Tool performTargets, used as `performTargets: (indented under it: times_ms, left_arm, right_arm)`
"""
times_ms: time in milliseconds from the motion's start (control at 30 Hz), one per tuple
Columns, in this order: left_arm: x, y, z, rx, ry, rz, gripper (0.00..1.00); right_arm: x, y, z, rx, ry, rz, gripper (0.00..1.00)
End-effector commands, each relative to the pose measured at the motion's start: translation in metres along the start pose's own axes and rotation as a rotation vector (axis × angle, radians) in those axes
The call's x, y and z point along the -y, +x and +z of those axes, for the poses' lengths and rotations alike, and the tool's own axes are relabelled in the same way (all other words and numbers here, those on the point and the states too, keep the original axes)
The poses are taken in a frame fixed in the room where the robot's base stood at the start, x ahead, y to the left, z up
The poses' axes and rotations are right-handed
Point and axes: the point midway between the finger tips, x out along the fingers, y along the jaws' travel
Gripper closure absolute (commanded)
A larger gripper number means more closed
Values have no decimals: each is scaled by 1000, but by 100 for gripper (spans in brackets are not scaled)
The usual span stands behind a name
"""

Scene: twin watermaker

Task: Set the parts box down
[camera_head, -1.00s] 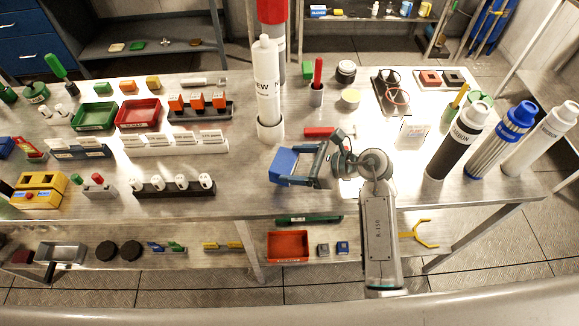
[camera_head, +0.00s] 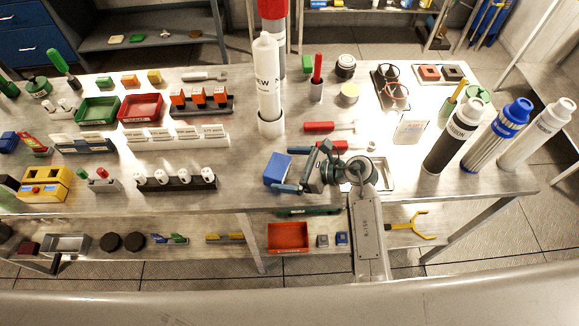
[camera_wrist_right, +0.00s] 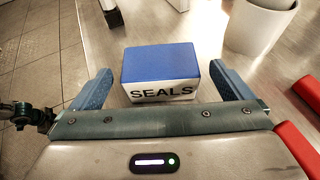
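The parts box (camera_head: 277,169), blue-topped with a white front marked SEALS, sits upright on the steel bench near its front edge. My right gripper (camera_head: 302,168) is just right of it, fingers spread. In the right wrist view the box (camera_wrist_right: 160,66) lies between and partly beyond the open fingers (camera_wrist_right: 161,72), with visible gaps on both sides. The box appears to rest on the bench top. My left gripper is not in view.
A white cup holder (camera_head: 271,127) with a NEW cylinder stands behind the box. Red-handled tools (camera_head: 319,127) lie behind the gripper. A shallow metal tray (camera_head: 382,172) is partly hidden by my right arm.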

Motion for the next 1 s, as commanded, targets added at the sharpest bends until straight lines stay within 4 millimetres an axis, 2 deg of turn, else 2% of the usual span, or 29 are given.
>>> performTargets:
  times_ms: [300, 367, 467, 800, 1000]
  left_arm:
    - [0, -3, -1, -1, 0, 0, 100]
    - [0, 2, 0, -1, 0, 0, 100]
    - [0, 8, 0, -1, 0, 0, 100]
    - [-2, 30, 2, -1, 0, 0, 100]
    - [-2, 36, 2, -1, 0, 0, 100]
  right_arm:
    - [0, -2, 3, 0, 0, 0, 1]
    - [1, -7, 0, -1, -2, -2, 1]
    - [1, -22, -2, -3, -4, -3, 1]
    - [0, -89, -2, -4, -5, -1, 1]
    - [0, -112, 0, -2, -2, -1, 1]
